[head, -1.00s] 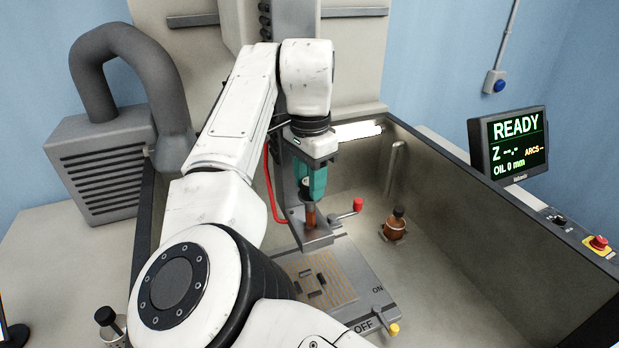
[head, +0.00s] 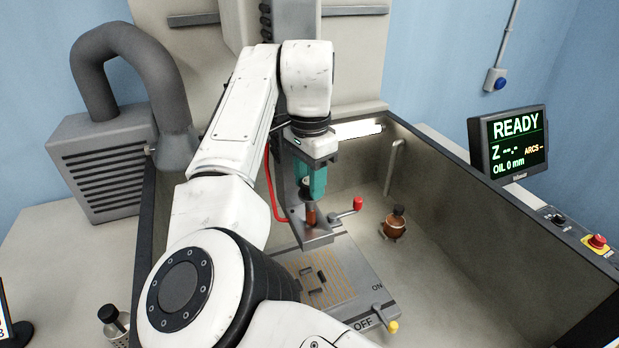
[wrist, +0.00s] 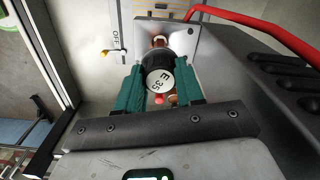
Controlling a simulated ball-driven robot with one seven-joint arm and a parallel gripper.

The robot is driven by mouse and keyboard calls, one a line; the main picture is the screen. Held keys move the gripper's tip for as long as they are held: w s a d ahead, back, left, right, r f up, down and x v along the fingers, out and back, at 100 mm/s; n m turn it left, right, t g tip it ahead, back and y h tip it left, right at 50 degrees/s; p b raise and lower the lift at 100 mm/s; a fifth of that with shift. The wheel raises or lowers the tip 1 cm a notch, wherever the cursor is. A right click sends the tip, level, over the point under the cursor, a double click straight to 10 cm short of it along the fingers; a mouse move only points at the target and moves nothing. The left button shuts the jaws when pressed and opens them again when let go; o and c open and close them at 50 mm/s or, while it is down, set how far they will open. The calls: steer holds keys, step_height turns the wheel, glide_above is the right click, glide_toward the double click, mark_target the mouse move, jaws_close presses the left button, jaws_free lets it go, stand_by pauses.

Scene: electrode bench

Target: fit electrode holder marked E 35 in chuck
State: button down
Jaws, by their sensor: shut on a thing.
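The electrode holder marked E 35 (wrist: 160,78) has a white round end face and a dark body, seen end-on in the wrist view. My gripper (head: 309,190) is shut on it, with a teal finger on each side. A copper-coloured part (head: 311,215) shows below the fingers in the head view. The grey chuck (head: 312,241) is right by it, with a red-knobbed lever (head: 346,211) at its right. In the wrist view the chuck's square face (wrist: 184,40) lies beyond the holder. I cannot tell whether the holder is seated in it.
Below is a slotted plate (head: 352,297) with an ON/OFF lever, yellow-tipped (head: 393,326). Tank walls (head: 480,205) enclose the area. A red hose (head: 272,190) runs close left of my gripper. The screen (head: 509,146) reads READY.

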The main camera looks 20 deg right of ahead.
mark_target(310, 209)
steer(key=shift+f, duration=2.65)
steer(key=shift+f, duration=0.3)
steer(key=shift+f, duration=0.45)
stand_by(0.5)
steer(key=shift+f+b, duration=0.35)
steer(key=shift+f, duration=0.1)
steer(key=shift+c, duration=0.4)
jaws_free()
stand_by(0.3)
